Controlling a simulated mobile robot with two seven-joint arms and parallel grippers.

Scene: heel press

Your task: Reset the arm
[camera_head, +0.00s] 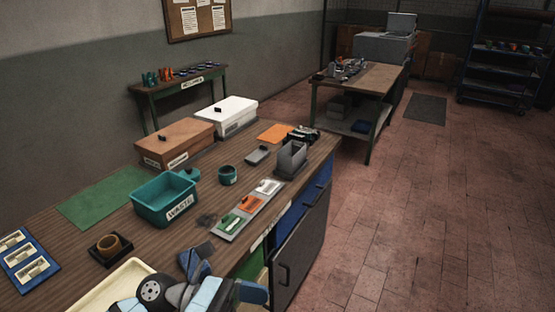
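Grey, black and light blue links of my own arm come in at the bottom edge, left of centre, over the near edge of the workbench (320,148). I take this as my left arm. Dark blue-grey parts that look like my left gripper (197,262) stick up at its end, near the cream tray (84,303). Its fingertips are not clear enough to tell whether they are open or shut. I see no object clearly held there. My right gripper is not in view.
Brown (175,143) and white (226,116) boxes stand behind. The floor (420,220) at right is clear.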

